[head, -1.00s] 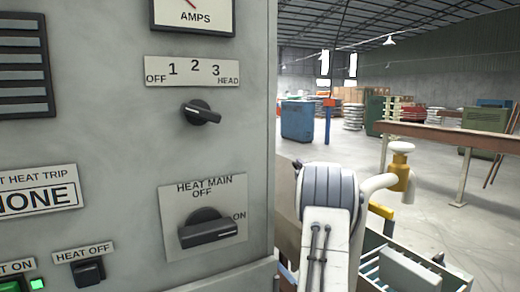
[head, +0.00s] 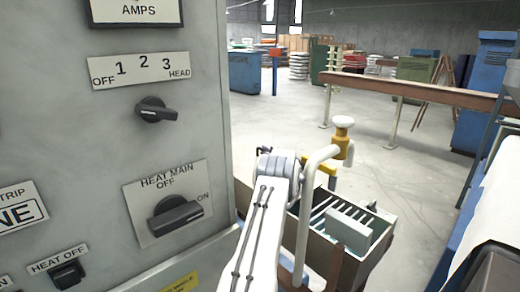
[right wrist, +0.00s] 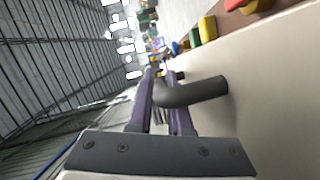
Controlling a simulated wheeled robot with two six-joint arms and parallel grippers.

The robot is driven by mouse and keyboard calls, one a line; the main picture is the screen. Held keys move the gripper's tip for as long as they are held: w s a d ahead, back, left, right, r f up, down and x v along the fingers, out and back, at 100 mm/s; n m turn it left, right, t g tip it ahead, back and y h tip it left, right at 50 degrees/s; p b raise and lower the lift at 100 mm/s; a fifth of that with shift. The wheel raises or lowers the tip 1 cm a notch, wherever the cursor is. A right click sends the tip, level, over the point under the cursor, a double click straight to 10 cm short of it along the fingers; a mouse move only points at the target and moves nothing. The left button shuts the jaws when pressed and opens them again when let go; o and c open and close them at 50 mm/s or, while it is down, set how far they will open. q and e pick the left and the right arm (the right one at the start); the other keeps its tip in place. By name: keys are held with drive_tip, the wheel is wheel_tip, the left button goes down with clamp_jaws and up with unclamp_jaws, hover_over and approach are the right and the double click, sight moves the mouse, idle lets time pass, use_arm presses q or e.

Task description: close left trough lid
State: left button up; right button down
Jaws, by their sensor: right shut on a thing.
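My right gripper (right wrist: 160,82) shows in the right wrist view with its two purple fingers around a dark bar handle (right wrist: 195,92). The handle sticks out from a pale flat panel (right wrist: 275,105), which may be the lid; I cannot tell for sure. In the head view my right arm reaches forward from the bottom middle, and its fingers are mostly hidden behind the wrist. An open-topped trough (head: 318,248) with slats and a pale block (head: 348,232) lies right of the arm. My left gripper is not in view.
A grey control cabinet (head: 75,150) with knobs fills the left, close to my right arm. A white bent pipe with a yellow valve (head: 342,135) rises beside the trough. A brown rail (head: 420,92) crosses behind. Open floor lies between.

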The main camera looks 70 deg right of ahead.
drive_tip(key=shift+f, duration=0.2)
idle(0.3)
drive_tip(key=c, duration=0.8)
unclamp_jaws()
drive_tip(key=shift+c, duration=0.2)
